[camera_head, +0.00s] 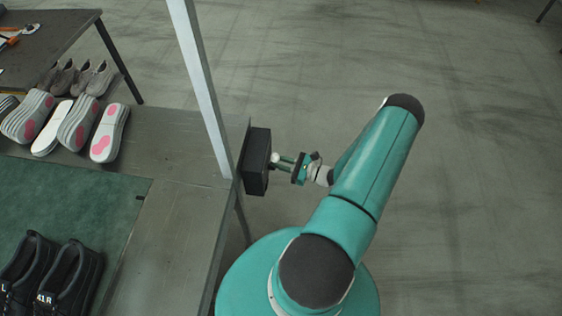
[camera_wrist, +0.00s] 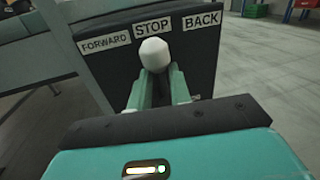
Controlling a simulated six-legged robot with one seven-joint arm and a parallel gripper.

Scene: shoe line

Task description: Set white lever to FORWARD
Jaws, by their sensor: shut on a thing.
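The white lever (camera_wrist: 154,53) shows in the wrist view as a rounded white knob in front of a black control box (camera_wrist: 105,67). The box carries the labels FORWARD (camera_wrist: 104,43), STOP (camera_wrist: 153,26) and BACK (camera_wrist: 201,20), from left to right. The knob stands under the STOP label. My gripper (camera_wrist: 160,88) is shut on the lever, with one finger on each side just below the knob. In the head view the black box (camera_head: 257,162) is at the table's right side, and my gripper (camera_head: 281,160) reaches it from the right. The lever's lower part is hidden by the fingers.
A grey metal post (camera_head: 203,90) rises beside the box. The table (camera_head: 165,225) to the left holds several soles (camera_head: 108,135) and a pair of black shoes (camera_head: 70,278) on a green mat (camera_head: 90,205). The floor to the right is clear.

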